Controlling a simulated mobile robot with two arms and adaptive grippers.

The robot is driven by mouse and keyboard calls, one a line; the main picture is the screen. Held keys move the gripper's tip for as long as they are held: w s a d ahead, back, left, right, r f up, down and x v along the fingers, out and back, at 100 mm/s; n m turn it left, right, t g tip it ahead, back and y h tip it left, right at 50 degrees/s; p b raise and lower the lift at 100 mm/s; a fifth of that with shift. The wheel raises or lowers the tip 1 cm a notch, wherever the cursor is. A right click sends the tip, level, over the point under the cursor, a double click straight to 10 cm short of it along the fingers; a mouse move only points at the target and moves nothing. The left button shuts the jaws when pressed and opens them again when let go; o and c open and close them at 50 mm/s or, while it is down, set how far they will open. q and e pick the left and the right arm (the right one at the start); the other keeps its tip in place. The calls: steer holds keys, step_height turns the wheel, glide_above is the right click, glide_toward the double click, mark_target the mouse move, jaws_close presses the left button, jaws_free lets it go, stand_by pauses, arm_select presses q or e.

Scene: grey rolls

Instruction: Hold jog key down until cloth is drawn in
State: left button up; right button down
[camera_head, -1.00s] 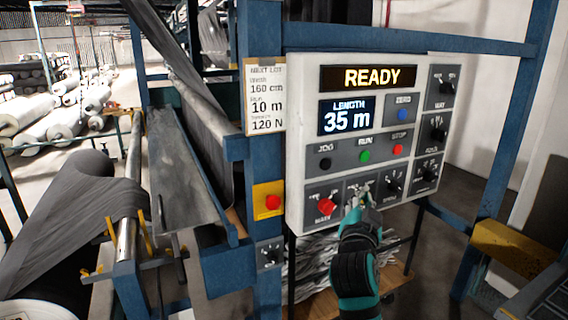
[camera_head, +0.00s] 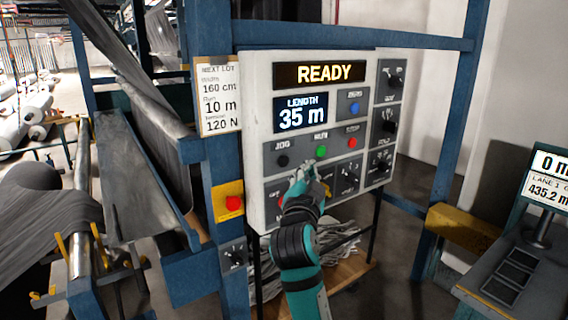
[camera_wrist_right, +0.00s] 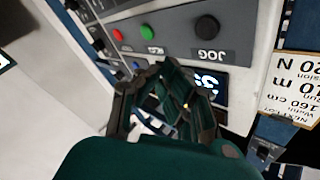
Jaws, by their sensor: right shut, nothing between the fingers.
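The control panel (camera_head: 262,75) stands in front of me; its display reads READY and its length window reads 35 m. The black jog key (camera_head: 283,160) is on its left, beside the green run key (camera_head: 321,150) and red stop key (camera_head: 352,142). The jog key also shows in the wrist view (camera_wrist_right: 207,27), upside down. My right gripper (camera_head: 306,176) is shut and empty, in front of the panel just below and right of the jog key; I see no contact. Grey cloth (camera_head: 40,222) hangs over the machine's roller at left. My left gripper is out of view.
A red button on a yellow plate (camera_head: 233,203) sits on the blue post left of the panel. Rotary knobs, one at the panel's upper right (camera_head: 391,77), line its right and lower parts. A lot card (camera_head: 219,95) hangs at left. A console (camera_head: 515,270) stands at right.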

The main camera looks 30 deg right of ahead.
mark_target(284, 161)
steer(key=shift+w+a+b, duration=0.2)
steer(key=shift+w+b, duration=0.55)
steer(key=shift+w, duration=2.05)
steer(key=shift+f, duration=0.1)
steer(key=shift+w+b, duration=0.35)
steer(key=shift+w, duration=0.05)
steer(key=shift+w+a+b, duration=0.1)
steer(key=shift+w+b, duration=0.25)
steer(key=shift+w, duration=0.1)
stand_by(4.2)
